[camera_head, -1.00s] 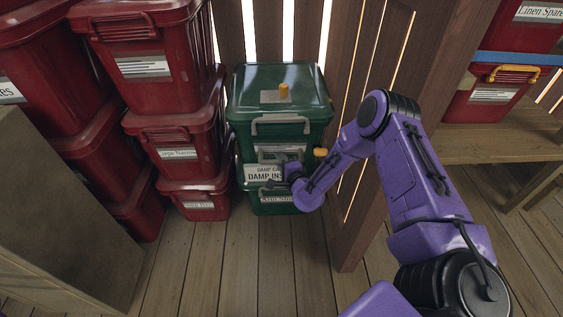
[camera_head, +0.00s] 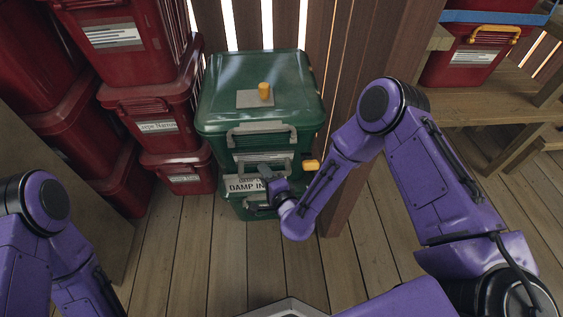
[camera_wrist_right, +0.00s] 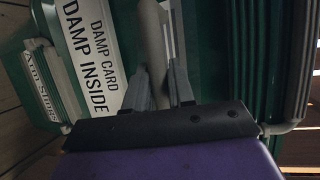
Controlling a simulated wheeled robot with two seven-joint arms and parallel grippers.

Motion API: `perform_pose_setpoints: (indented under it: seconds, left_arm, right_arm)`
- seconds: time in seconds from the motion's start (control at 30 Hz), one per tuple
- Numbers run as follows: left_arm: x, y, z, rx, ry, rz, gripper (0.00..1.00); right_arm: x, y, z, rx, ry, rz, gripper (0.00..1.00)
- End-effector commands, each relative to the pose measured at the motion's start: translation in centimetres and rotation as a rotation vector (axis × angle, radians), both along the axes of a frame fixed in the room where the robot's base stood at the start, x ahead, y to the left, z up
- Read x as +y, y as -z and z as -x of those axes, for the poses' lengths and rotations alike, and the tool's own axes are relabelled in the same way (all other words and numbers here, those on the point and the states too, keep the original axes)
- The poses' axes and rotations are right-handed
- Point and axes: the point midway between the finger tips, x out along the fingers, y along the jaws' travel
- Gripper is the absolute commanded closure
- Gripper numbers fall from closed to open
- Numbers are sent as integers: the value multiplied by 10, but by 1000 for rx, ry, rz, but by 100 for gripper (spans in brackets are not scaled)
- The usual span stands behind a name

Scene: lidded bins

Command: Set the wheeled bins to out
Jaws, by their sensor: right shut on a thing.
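A stack of dark green lidded bins (camera_head: 225,108) stands between the red bins and the wooden post, its front out past the red stack's front. An orange knob (camera_head: 264,91) stands on its lid. My right gripper (camera_head: 266,174) is at the stack's front, shut on a grey handle bar (camera_wrist_right: 152,38) just above a white card (camera_wrist_right: 90,50) reading "DAMP CARD DAMP INSIDE". Another grey handle (camera_head: 262,130) is above it. Wheels are not visible. My left arm shows at lower left; its gripper is out of the picture.
Red bins (camera_head: 150,112) are stacked close on the left. A wooden post (camera_head: 350,195) stands close on the right. A wooden shelf (camera_head: 470,108) with red bins (camera_head: 462,62) is further right. The plank floor (camera_head: 215,265) in front is clear.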

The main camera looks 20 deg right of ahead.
Motion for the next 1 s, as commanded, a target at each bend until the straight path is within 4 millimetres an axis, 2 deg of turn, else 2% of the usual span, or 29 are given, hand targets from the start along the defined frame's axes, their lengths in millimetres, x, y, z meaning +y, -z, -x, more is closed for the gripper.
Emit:
perform_pose_setpoints:
  seconds: [0.13, 0.43, 0.47, 0.5, 0.53, 0.83, 0.93, 1.0]
  left_arm:
    - [0, 1, 0, 0, 0, 0, 57]
    - [0, 1, 0, 1, 0, -1, 57]
    - [0, 1, 0, 1, 0, -1, 57]
    - [0, 1, 0, 1, 0, -1, 57]
    - [0, 1, 0, 1, 0, -1, 57]
    - [0, 0, 0, 0, 0, 0, 57]
    - [0, -3, 0, 0, 0, 0, 57]
    - [0, -5, 0, 0, 0, 0, 57]
  right_arm:
    - [7, 2, 5, 4, -10, 3, 100]
    - [7, 2, 5, 4, -11, 2, 100]
    - [7, 2, 5, 4, -11, 2, 73]
    - [7, 1, 5, 4, -11, 2, 60]
    - [7, 1, 5, 3, -11, 2, 56]
    - [7, 0, 7, 1, -10, 0, 56]
    - [5, -3, 21, 3, -10, 1, 56]
    - [3, -6, 36, 5, -13, 1, 56]
